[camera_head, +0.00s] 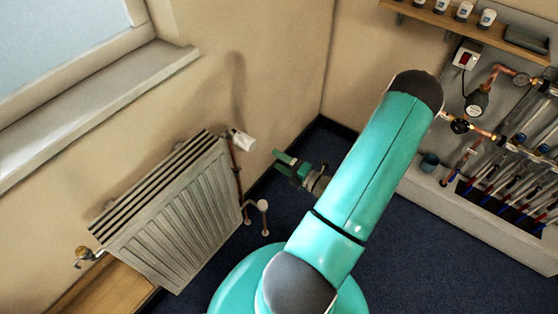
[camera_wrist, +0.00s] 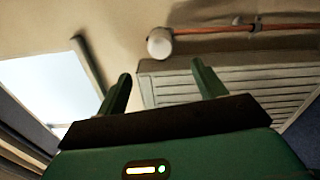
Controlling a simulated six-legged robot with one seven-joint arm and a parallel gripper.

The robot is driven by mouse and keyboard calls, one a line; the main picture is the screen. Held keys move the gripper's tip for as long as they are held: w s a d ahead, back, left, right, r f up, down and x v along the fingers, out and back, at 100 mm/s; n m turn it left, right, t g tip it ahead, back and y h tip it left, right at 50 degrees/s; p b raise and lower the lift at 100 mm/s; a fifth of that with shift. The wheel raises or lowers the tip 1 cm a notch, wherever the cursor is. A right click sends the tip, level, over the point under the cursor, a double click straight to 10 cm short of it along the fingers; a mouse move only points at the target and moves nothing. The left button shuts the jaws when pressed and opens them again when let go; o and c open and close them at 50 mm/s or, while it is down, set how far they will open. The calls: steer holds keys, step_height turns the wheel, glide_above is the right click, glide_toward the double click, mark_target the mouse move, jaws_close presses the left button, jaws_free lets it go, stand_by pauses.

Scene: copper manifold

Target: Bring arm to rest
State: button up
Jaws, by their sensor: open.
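My gripper (camera_head: 288,165) shows in the head view as small green fingers beside my teal arm, over the dark floor to the right of the radiator. In the wrist view my gripper (camera_wrist: 160,90) has its two green fingers wide apart with nothing between them. It is open and empty. The fingers point toward the wall and the radiator (camera_wrist: 220,82). Part of the gripper's mount is hidden behind my arm in the head view.
The white radiator (camera_head: 180,215) with a white valve knob (camera_head: 242,139) stands left, under a window sill (camera_head: 100,105). A copper pipe manifold (camera_head: 480,130) is at right, below a wooden shelf (camera_head: 450,20) with several cups. Dark blue floor (camera_head: 420,255) is clear between.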

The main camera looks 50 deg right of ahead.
stand_by(0.3)
steer(key=w+a+r+n+g+y, duration=0.3)
steer(key=a+r+n+g+y, duration=0.35)
steer(key=a+n, duration=0.5)
steer(key=w+a+r+n+g+y, duration=0.3)
steer(key=a+r+n+g, duration=0.5)
steer(key=n, duration=0.7)
steer(key=s+a+r+n+t+h, duration=0.1)
steer(key=s+a+r+n+h, duration=0.2)
steer(key=r+n, duration=0.6)
steer(key=s+a+r+n+t+h, duration=0.1)
steer(key=s+a+r+n+h, duration=0.3)
steer(key=n, duration=1.2)
steer(key=a+r+h, duration=0.3)
steer(key=a+r, duration=0.2)
steer(key=r, duration=0.1)
steer(key=shift+s, duration=0.2)
